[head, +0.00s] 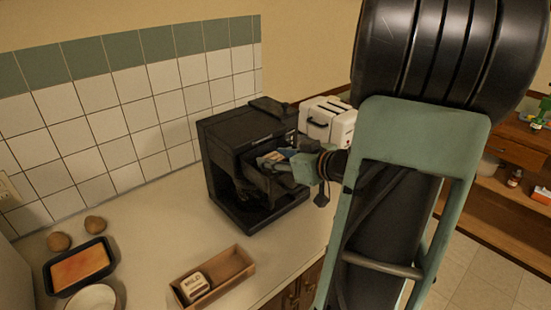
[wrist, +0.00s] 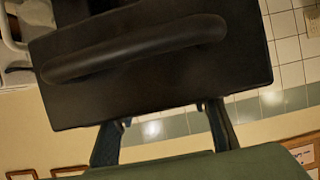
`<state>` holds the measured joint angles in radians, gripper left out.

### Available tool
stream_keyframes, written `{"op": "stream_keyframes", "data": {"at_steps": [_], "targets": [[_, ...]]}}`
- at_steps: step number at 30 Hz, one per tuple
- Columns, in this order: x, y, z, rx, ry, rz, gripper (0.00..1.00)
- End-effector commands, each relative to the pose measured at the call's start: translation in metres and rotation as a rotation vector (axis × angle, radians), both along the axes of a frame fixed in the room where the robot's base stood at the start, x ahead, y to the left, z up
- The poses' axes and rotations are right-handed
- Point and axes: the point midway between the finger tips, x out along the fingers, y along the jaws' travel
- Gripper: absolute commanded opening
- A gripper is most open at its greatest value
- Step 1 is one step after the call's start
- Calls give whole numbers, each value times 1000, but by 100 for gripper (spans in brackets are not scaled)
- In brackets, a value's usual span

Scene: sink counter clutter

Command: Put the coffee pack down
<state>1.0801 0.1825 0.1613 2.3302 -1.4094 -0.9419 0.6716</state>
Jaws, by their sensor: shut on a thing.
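My gripper (head: 274,161) is at the front of the black coffee machine (head: 240,150), level with its upper part. It is shut on a small pack with blue and tan colours (head: 284,154), which I take to be the coffee pack; its label is too small to read. In the wrist view, a dark panel with a thick curved handle (wrist: 135,48) covers the fingertips and hides the held pack. Another small pack, labelled "MILD" (head: 194,286), sits in a wooden tray (head: 236,264) on the counter.
A white toaster (head: 327,121) stands behind the machine to the right. A dark dish with orange food (head: 80,268), a white bowl (head: 94,298) and two brown round items (head: 59,241) are at the left.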

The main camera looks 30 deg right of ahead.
Motion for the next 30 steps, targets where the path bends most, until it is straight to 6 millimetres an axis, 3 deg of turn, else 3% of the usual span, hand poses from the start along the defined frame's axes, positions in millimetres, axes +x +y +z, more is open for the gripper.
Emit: {"op": "stream_keyframes", "data": {"at_steps": [7,8,12,20,25,30], "targets": [[-3,1,-14,2,18,0,25],[-3,2,-15,2,19,0,43],[-4,2,-16,2,22,2,59],[-3,3,-17,1,21,5,59],[-3,2,-4,-1,20,4,59],[-32,-3,12,-1,15,-3,59]]}}
